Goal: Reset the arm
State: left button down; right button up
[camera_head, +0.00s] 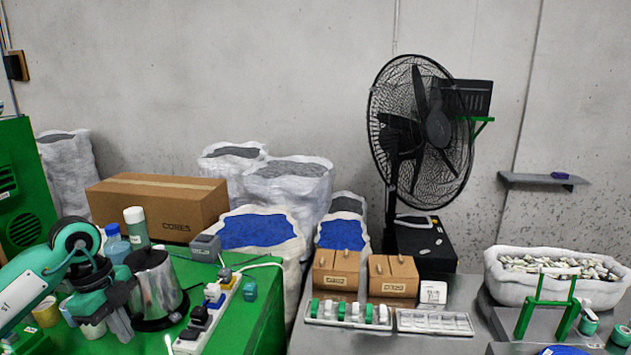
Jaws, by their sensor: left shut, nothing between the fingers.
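My left arm comes in from the left, teal and white with black joints. My left gripper (120,327) points down over the green table, in front of the steel kettle (157,285). It looks shut with nothing seen in it, and its tips are small and partly lost against the clutter. My right gripper is not in view. A bit of a blue coil (565,350), perhaps the blue cable, shows at the bottom edge on the right, mostly cut off.
A power strip (207,317) with several plugs lies on the green table (256,318), right of the kettle. Bottles (137,227) and a carton (158,207) stand behind. The grey table holds a parts tray (435,322), a green stand (547,303) and a filled white basket (510,283).

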pick_arm(q)
jog(key=d+f+m+t+h, duration=0.1)
jog(key=d+m+h, duration=0.65)
jog(key=d, duration=1.25)
jog(key=d+r+n+t+h, duration=0.6)
jog(key=t+h, duration=0.3)
jog(key=w+a+f+n+t+y, duration=0.25)
jog(key=a+n+t+y, duration=0.35)
jog(key=n+t+y, duration=0.6)
jog(key=s+a+f+n+g+y, duration=0.3)
jog(key=f+n+y, duration=0.1)
jog(key=f, duration=0.3)
jog(key=s+a+f+n+g+y, duration=0.3)
jog(key=f+n+y, duration=0.1)
jog(key=f, duration=0.3)
jog(key=s+d+f+m+g+h, duration=0.1)
jog(key=s+f+g, duration=0.55)
jog(key=s, duration=0.45)
jog(key=s+d+f+m+g, duration=0.1)
jog(key=s+f+g, duration=0.5)
jog(key=s+f, duration=0.3)
notch_tip(320, 180, down, 32)
jog(key=s+r+g, duration=0.1)
jog(key=s, duration=0.1)
jog(key=s+a+f+g, duration=0.1)
jog(key=s+a+f, duration=0.2)
jog(key=s+f, duration=1.5)
jog(key=shift+s+f, duration=0.2)
jog(key=shift+s, duration=0.15)
